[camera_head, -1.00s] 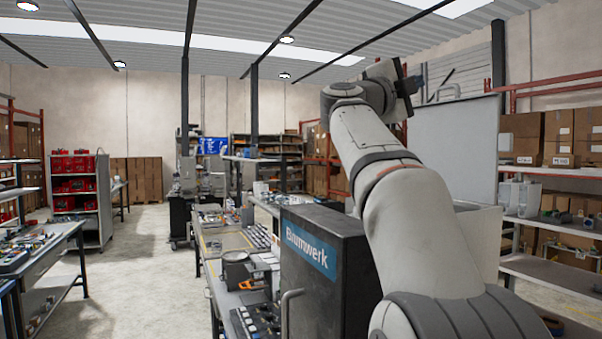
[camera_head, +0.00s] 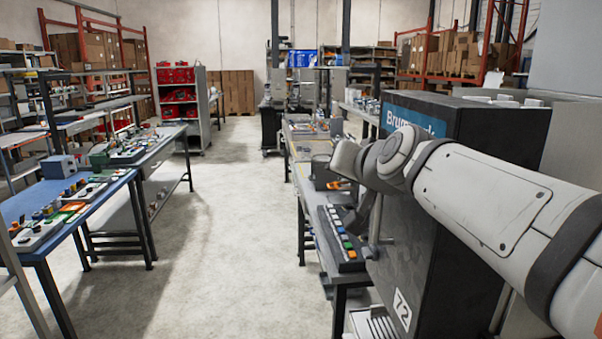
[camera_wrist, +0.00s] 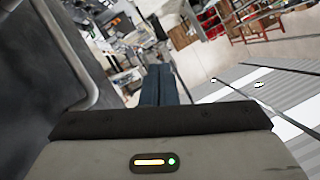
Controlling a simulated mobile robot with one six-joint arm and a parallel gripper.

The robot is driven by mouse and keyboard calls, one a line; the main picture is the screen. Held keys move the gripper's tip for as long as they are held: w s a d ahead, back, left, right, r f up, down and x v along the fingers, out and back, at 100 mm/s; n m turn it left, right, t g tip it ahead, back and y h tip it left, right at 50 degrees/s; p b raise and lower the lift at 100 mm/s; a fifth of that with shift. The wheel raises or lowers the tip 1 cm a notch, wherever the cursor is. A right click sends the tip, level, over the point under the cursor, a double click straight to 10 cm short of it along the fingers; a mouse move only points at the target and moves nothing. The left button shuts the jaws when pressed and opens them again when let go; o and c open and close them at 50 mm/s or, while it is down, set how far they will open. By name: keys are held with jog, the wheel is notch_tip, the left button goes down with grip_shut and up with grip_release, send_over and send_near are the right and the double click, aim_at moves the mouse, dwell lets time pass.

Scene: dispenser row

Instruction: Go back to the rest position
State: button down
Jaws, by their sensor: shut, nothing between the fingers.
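My gripper (camera_head: 357,218) is in front of the black cabinet's left side in the head view, at the end of my pale arm, pointing down over the near bench. In the wrist view its two dark fingers (camera_wrist: 160,84) lie together, shut, with nothing seen between them. The black cabinet (camera_head: 460,240) has a blue sign, partly covered by my wrist, and a label reading 72. A grey bar handle (camera_head: 377,222) on it is close beside my gripper. The handle also shows at the left of the wrist view (camera_wrist: 88,55); I cannot tell whether anything touches.
A control panel with coloured buttons (camera_head: 343,243) lies on the bench below my gripper. A blue-topped workbench (camera_head: 100,208) with parts stands at left. Between the benches the concrete floor (camera_head: 235,220) is clear. A red-bin shelf (camera_head: 181,105) stands farther back.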

jog(key=s+d+f+g+h, duration=0.1)
jog(key=s+d+f+g, duration=0.1)
jog(key=s+f, duration=0.5)
jog(key=s+d+f+n+g+h, duration=0.1)
jog(key=s+d+f+g, duration=0.1)
jog(key=s+f+g, duration=0.2)
jog(key=s+d+f+n+g+h, duration=0.1)
jog(key=s+d+f+g, duration=0.2)
jog(key=s+f, duration=0.8)
notch_tip(320, 180, down, 4)
jog(key=shift+r+g+h+p, duration=0.2)
jog(key=shift+g+h+p, duration=0.15)
jog(key=shift+g, duration=0.15)
jog(key=shift+n, duration=0.3)
